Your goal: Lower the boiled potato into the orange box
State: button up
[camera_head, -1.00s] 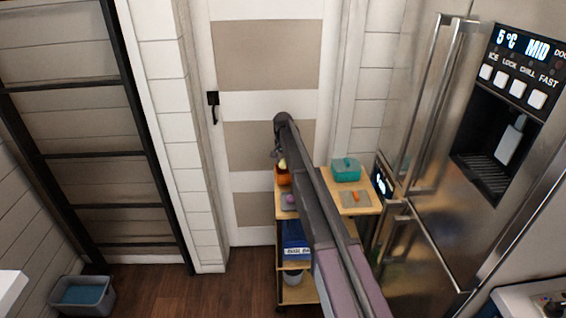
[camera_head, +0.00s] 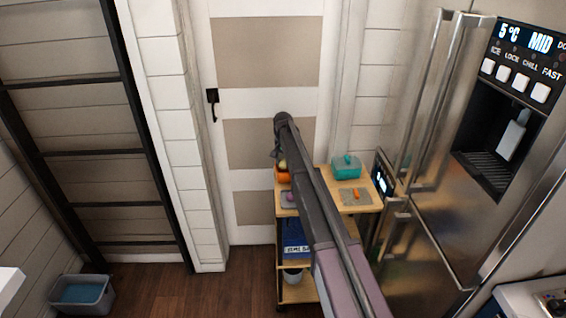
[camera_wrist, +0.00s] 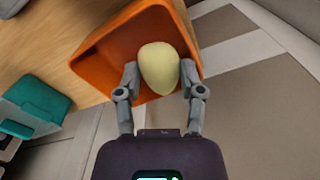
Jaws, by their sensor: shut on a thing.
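The boiled potato (camera_wrist: 159,66) is pale yellow and egg-shaped. My gripper (camera_wrist: 159,80) is shut on it, one finger on each side, in the wrist view. The orange box (camera_wrist: 95,68) is open-topped and lies behind the potato in that view, so the potato is over or within its opening; the exact depth is hard to tell. In the head view the potato (camera_head: 283,163) shows small at the orange box (camera_head: 283,178), on the left of the cart top. My arm hides part of the box there, and the fingertips are hard to make out.
The wooden cart (camera_head: 362,208) stands by the door and the steel fridge (camera_head: 440,150). On its top are a teal lidded container (camera_head: 346,167), also in the wrist view (camera_wrist: 32,105), an orange item (camera_head: 356,194) on a grey mat, and a purple item (camera_head: 290,196).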

aim_at(283, 160)
jog(key=shift+f, duration=0.3)
dwell(0.5)
jog(key=o, duration=1.1)
jog(key=shift+r, duration=0.15)
notch_tip(283, 160, up, 5)
jog(key=p, duration=0.4)
jog(key=s+d+f+b, duration=0.1)
jog(key=s+d, duration=0.1)
jog(key=s, duration=0.7)
jog(key=s+d+f+b, duration=0.1)
jog(key=s+d, duration=0.2)
jog(key=s, duration=0.7)
jog(key=s+d+f+b, duration=0.1)
jog(key=s+d, duration=0.1)
jog(key=s, duration=0.8)
jog(key=shift+s+d+f, duration=0.15)
jog(key=shift+d+f, duration=0.1)
jog(key=shift+f, duration=0.15)
